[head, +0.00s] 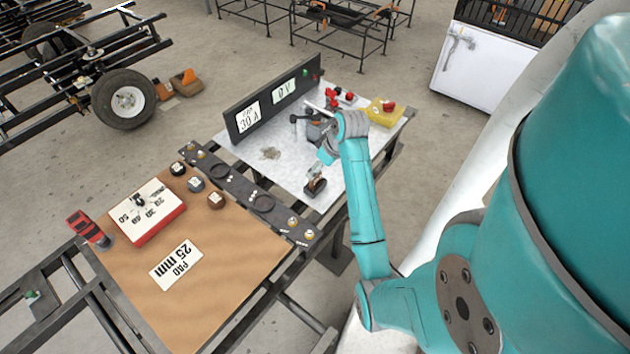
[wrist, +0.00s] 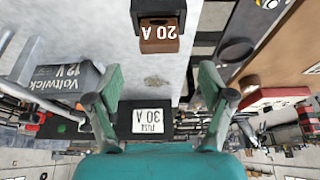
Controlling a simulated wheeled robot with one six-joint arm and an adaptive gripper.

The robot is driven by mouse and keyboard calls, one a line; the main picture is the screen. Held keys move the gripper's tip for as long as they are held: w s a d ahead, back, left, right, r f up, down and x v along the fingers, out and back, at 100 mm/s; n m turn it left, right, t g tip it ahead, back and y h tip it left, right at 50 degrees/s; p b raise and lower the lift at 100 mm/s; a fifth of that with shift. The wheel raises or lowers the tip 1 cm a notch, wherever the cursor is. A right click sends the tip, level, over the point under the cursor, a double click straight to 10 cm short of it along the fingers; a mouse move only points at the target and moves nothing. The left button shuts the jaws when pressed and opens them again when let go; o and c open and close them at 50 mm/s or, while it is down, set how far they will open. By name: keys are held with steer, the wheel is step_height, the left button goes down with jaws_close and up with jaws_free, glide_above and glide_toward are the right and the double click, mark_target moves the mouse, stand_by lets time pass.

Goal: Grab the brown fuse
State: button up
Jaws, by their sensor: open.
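The brown fuse (head: 315,188) is a small dark and brown block on the pale tabletop near its front edge in the head view. In the wrist view it appears upside down as a brown block (wrist: 160,44) with a dark part and a white "20 A" label, at the top centre. My gripper (head: 322,160) hangs just above and behind the fuse in the head view. In the wrist view my gripper (wrist: 162,72) has its fingers spread wide with nothing between them. The fuse lies beyond the fingertips, apart from them.
A black panel (head: 249,101) reading "30 A" and "0 V" stands behind. A battery (wrist: 68,80) marked "Voltwick 12 V" is left in the wrist view. A brown board (head: 215,262) with a red-sided box (head: 150,212) and small round knobs lies left. A yellow box (head: 382,112) sits at the table's right.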

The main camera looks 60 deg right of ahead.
mark_target(317, 176)
steer(key=shift+s+x, duration=0.2)
steer(key=shift+x, duration=1.7)
steer(key=shift+s+x, duration=0.25)
steer(key=shift+x, duration=1.7)
steer(key=shift+a+f, duration=0.1)
steer(key=c, duration=1.1)
